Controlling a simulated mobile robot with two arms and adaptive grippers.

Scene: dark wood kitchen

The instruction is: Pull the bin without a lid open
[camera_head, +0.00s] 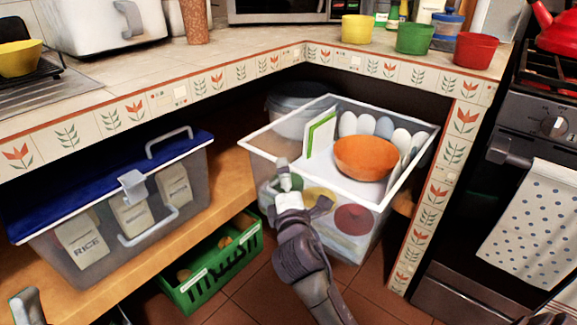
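The bin without a lid (256,152) is a clear tub with a white rim, under the counter corner in the head view. An orange bowl (365,158), several eggs or egg-like white things and a green-edged card (320,134) show in it. Red, yellow and green round shapes show through its front wall. My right gripper (291,190) is at the bin's front left side, close to or touching it. Its fingers overlap a white part there, so I cannot tell whether they hold it. Grey parts that look like my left gripper (26,306) show at the bottom left, mostly cut off.
A blue-lidded clear bin (105,205) with rice bags stands left on the wooden shelf. A green crate (212,270) is low between the bins. The counter edge overhangs. A tiled post (440,190) and oven (510,200) bound the right. Floor tiles show below.

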